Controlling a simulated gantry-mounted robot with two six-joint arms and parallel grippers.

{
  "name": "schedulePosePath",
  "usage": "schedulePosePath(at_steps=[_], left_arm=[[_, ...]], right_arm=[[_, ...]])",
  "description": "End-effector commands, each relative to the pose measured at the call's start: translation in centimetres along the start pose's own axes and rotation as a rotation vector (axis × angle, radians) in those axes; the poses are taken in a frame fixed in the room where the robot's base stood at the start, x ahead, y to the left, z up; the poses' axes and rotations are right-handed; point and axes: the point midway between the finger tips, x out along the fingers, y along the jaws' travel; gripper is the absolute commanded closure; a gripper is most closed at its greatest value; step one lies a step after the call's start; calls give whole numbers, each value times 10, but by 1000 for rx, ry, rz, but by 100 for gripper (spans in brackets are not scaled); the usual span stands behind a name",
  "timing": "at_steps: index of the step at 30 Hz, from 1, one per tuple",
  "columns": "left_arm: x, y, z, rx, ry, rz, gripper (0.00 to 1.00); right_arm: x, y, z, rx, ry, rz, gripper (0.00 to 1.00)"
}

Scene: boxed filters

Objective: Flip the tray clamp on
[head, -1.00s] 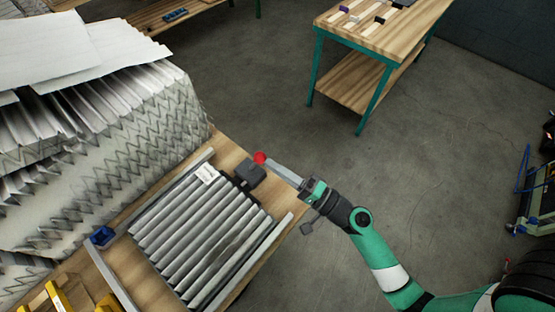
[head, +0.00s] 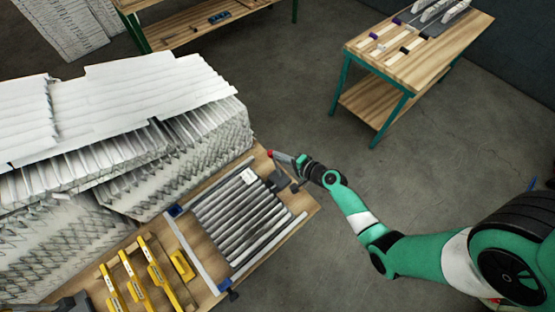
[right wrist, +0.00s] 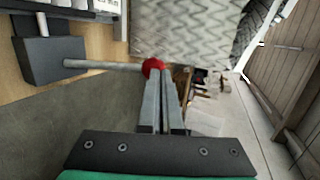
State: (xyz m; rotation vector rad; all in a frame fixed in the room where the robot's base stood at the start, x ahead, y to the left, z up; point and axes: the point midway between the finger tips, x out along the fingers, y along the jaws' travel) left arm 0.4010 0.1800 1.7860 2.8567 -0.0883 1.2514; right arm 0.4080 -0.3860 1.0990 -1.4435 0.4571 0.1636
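The tray (head: 208,262) lies on the wooden bench, holding a pleated filter (head: 240,218) with a white label. At its far right end is the dark clamp block (head: 278,181), which also shows in the right wrist view (right wrist: 50,60). A grey lever (right wrist: 105,65) sticks out from the block and ends in a red knob (right wrist: 153,67). My right gripper (right wrist: 160,82) has its two fingers close together, tips right at the knob. Whether they touch it is unclear. In the head view the fingers reach the red knob (head: 270,153) from the right. My left gripper is not in view.
Large stacks of white pleated filters (head: 120,110) crowd the left side of the bench. Yellow-handled tools (head: 150,275) lie at the near left. Another wooden table (head: 420,65) stands behind, at the right. The floor between is clear.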

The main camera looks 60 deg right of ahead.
Motion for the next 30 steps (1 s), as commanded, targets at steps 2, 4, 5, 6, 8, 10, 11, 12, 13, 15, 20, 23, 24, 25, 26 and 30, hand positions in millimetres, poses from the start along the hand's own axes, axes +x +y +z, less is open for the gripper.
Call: schedulePosePath(at_steps=[2,4,5,6,8,10,11,12,13,15,20,23,24,25,26,30], left_arm=[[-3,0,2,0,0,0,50],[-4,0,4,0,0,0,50],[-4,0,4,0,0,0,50],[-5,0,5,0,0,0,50],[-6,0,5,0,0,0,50],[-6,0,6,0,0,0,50],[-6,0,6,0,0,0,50],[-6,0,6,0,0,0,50],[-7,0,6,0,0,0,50],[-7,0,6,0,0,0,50],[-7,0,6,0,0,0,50],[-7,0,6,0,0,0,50],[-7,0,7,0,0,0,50],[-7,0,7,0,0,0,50],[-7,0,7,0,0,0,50],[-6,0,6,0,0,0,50]], right_arm=[[7,-1,-2,-1,2,-3,100],[12,-2,-3,0,2,-3,100],[14,-2,-3,0,3,-3,100],[16,-3,-4,0,3,-4,100],[19,-4,-4,0,3,-4,100],[21,-4,-4,0,3,-4,100],[22,-4,-4,0,3,-4,100],[23,-4,-5,0,3,-3,100],[23,-4,-5,-1,3,-3,100],[24,-5,-5,-1,4,-3,100],[25,-4,-5,-2,4,-2,100],[25,-4,-6,-2,5,-1,100],[25,-4,-6,-2,5,-1,100],[25,-3,-6,-2,5,-1,100],[25,-3,-6,-2,5,-1,100],[24,-4,-5,-3,5,0,100]])
